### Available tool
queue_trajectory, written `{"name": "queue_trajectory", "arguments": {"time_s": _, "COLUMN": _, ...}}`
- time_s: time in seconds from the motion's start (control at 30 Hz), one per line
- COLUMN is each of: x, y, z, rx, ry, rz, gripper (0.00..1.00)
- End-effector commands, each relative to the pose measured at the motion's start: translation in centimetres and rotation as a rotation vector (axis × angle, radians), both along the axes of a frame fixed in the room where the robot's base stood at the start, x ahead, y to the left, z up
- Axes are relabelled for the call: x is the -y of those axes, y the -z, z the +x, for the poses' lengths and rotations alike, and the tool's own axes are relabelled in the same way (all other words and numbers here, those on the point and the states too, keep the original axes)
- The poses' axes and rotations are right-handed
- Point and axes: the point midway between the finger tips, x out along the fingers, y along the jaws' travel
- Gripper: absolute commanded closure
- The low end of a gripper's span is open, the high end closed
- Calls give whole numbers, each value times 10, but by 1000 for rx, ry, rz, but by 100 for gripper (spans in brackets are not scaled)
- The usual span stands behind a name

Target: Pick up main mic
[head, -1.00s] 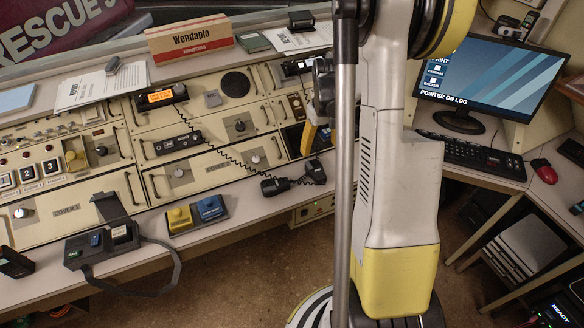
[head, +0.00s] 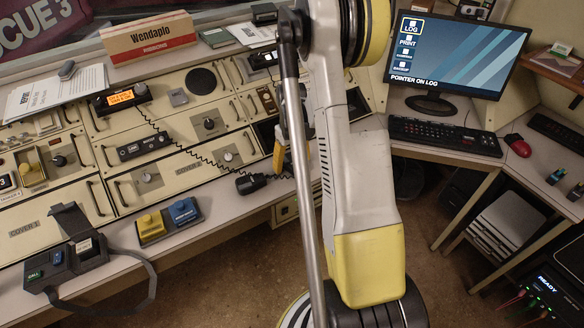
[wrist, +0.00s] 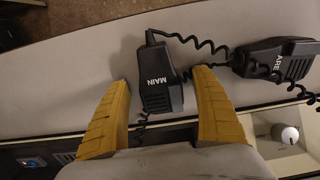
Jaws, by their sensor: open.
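The main mic (wrist: 157,78) is a black hand mic marked MAIN, lying on the grey desk edge in the wrist view. A coiled black cord runs from it. My gripper (wrist: 162,83) is open, with its two yellow fingers on either side of the mic's body; I cannot tell whether they touch it. In the head view, a yellow finger of my gripper (head: 279,152) shows beside my arm. The main mic is hidden behind my arm there.
A second black mic, its label starting ARE (wrist: 278,60), lies close to the right finger; it also shows in the head view (head: 250,183). A console panel with a knob (wrist: 285,133) borders the desk edge. A yellow button (head: 151,226) and blue button (head: 184,211) sit left.

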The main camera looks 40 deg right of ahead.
Motion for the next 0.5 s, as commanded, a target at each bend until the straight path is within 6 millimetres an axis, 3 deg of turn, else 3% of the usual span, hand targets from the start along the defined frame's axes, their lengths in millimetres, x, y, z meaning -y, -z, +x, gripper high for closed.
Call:
{"name": "queue_trajectory", "arguments": {"time_s": 0.1, "x": 0, "y": -2, "z": 0, "rx": 0, "ry": 0, "rz": 0, "gripper": 24}}
{"name": "queue_trajectory", "arguments": {"time_s": 0.13, "x": 0, "y": -2, "z": 0, "rx": 0, "ry": 0, "rz": 0, "gripper": 29}}
{"name": "queue_trajectory", "arguments": {"time_s": 0.3, "x": 0, "y": -2, "z": 0, "rx": 0, "ry": 0, "rz": 0, "gripper": 82}}
{"name": "queue_trajectory", "arguments": {"time_s": 0.33, "x": 0, "y": -2, "z": 0, "rx": 0, "ry": 0, "rz": 0, "gripper": 87}}
{"name": "queue_trajectory", "arguments": {"time_s": 0.5, "x": 0, "y": -2, "z": 0, "rx": 0, "ry": 0, "rz": 0, "gripper": 90}}
